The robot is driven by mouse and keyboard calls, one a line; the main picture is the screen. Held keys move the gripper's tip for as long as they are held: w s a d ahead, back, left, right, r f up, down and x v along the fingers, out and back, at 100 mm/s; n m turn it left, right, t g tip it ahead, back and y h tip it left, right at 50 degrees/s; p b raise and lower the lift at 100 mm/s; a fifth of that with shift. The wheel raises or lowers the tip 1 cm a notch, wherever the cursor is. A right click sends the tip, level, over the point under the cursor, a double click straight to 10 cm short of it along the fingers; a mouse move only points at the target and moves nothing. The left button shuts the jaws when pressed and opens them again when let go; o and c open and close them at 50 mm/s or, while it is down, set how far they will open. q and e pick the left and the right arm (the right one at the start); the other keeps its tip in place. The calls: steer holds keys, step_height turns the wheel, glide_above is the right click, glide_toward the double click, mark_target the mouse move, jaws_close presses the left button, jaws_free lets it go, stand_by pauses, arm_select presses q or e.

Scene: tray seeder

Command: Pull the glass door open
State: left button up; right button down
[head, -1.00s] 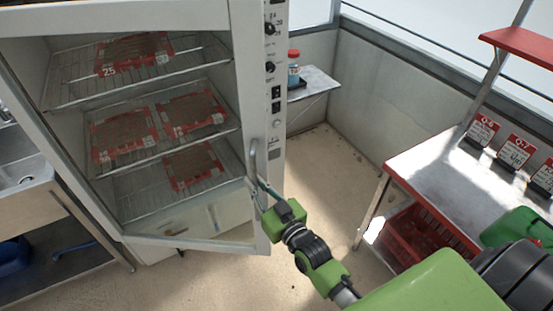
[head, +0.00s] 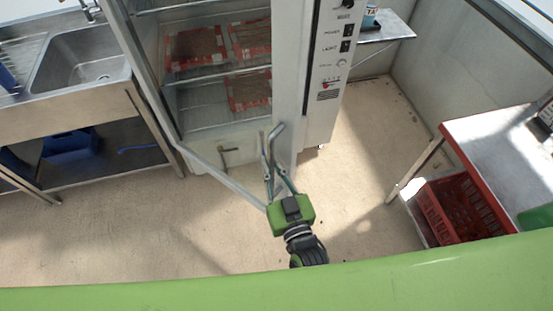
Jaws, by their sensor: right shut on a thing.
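The glass door (head: 286,90) has a pale frame and stands ajar on the tall cabinet (head: 325,75). Its handle-side edge is out toward me, and its lower rail slants from the far left to the near right. The bar handle (head: 275,132) is upright on that edge. My right gripper (head: 270,178) is shut on the handle's lower part; its fingers partly hide the grip. Through the glass I see red-edged trays of soil (head: 195,47) on wire shelves. My left gripper is not in view.
A steel sink bench (head: 60,112) stands left of the door, with a blue bin (head: 70,145) below. On the right is a worktable (head: 500,150) with a red crate (head: 465,205) under it. The floor (head: 150,230) in front of the door is clear.

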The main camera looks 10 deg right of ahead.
steer(key=c, duration=2.1)
jaws_free()
steer(key=v, duration=1.2)
steer(key=shift+c, duration=0.4)
